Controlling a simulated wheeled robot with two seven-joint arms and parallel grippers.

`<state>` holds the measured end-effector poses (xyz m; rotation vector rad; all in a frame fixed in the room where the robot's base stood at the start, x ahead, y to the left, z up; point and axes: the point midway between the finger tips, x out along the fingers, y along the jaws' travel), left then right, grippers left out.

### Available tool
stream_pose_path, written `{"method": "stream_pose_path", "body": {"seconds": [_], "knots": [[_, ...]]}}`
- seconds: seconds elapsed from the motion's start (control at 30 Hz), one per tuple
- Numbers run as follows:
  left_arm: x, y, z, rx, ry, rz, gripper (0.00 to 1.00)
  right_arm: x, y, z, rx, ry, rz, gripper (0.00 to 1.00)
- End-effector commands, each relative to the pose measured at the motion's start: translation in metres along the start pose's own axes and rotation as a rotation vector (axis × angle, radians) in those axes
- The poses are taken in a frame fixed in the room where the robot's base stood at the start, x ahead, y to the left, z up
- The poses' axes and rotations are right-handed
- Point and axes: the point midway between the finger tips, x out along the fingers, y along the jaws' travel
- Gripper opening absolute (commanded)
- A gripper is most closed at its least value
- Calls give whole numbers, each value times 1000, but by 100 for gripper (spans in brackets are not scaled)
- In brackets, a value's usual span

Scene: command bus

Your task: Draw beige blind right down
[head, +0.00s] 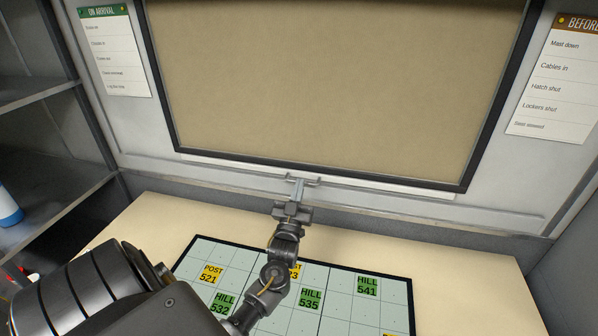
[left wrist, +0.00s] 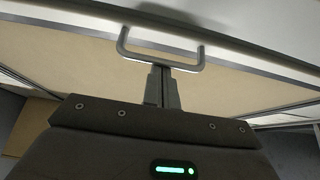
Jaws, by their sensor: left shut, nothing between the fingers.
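The beige blind (head: 335,75) hangs over the window and fills nearly the whole dark frame (head: 400,183), with its lower edge close to the frame's bottom. A small grey handle (head: 312,180) shows at the lower edge; in the left wrist view it is a U-shaped metal pull (left wrist: 138,57) on a pale bar. My left gripper (head: 297,187) is at the handle, fingers shut with nothing between them. In the left wrist view the fingertips (left wrist: 161,70) overlap the handle's crossbar; I cannot tell whether they touch it. My right gripper is out of view.
Below the window is a pale desk (head: 460,265) with a gridded board (head: 335,315) bearing yellow and green labels. Shelves (head: 60,190) stand at the left, with a blue-and-white container (head: 8,207). Notice sheets (head: 115,55) and (head: 555,85) flank the window.

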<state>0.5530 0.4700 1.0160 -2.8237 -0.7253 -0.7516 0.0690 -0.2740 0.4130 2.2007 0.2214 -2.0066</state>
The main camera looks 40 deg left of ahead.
Motion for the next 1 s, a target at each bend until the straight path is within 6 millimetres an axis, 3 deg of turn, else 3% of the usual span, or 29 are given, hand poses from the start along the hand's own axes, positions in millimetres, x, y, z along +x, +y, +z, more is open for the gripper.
{"method": "stream_pose_path", "body": {"seconds": [0.33,0.4,0.7,1.0], "knots": [[20,6,-46,-4,2,6,0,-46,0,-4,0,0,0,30],[-6,7,-32,-5,-2,7,0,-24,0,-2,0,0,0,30],[-62,8,-34,-7,1,10,0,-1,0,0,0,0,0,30],[-84,7,-37,-5,3,8,0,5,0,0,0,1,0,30]]}}
